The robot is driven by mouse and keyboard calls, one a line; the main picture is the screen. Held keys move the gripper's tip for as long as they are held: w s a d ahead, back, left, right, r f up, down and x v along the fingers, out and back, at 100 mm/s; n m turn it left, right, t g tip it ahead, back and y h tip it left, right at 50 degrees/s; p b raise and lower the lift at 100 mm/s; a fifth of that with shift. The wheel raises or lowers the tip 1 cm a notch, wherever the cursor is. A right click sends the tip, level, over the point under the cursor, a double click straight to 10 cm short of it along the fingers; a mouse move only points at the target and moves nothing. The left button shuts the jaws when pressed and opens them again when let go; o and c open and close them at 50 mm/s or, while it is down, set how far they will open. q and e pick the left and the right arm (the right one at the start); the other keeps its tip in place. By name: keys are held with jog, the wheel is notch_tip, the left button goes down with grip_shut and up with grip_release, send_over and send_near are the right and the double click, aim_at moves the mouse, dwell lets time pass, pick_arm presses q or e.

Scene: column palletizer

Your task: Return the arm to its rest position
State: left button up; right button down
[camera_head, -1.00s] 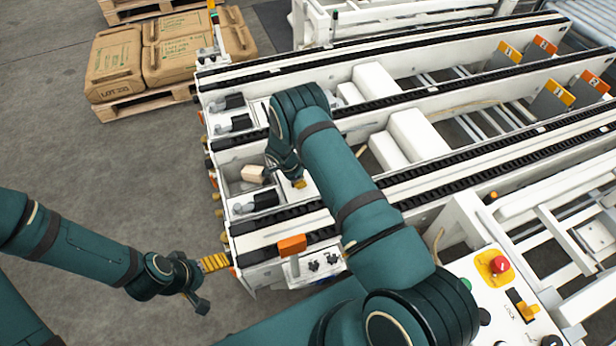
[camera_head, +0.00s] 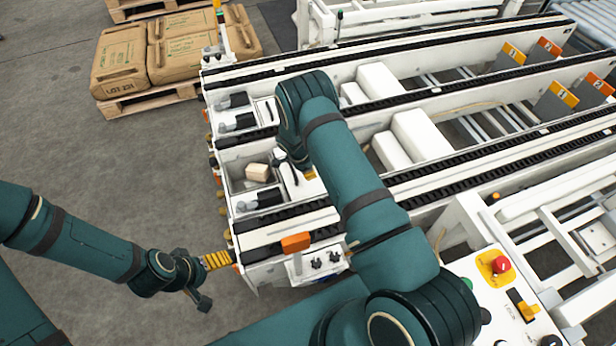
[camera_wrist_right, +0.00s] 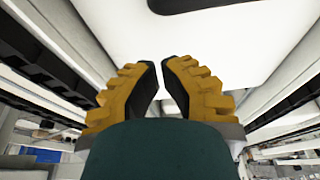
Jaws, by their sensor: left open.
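My left gripper (camera_head: 211,281) is in the head view at lower left, off the machine's near left corner. Its yellow finger and dark finger are spread apart, with nothing between them. My right arm (camera_head: 345,165) reaches over the white conveyor machine. Its dark wrist hangs over the machine's left end and hides most of the right gripper; a bit of yellow (camera_head: 310,174) shows below it. In the right wrist view the two yellow, black-padded fingers of my right gripper (camera_wrist_right: 160,64) stand apart by a narrow gap, empty, in front of a white surface.
A small tan block (camera_head: 258,172) lies in an open bay of the conveyor machine (camera_head: 262,240), left of my right wrist. A panel with a red button (camera_head: 501,265) is at lower right. Brown sacks (camera_head: 120,62) sit on a wooden pallet (camera_head: 150,101). Grey floor is clear at left.

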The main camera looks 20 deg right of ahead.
jog(key=v, duration=0.5)
jog(key=shift+r+p, duration=0.25)
jog(key=shift+p, duration=0.15)
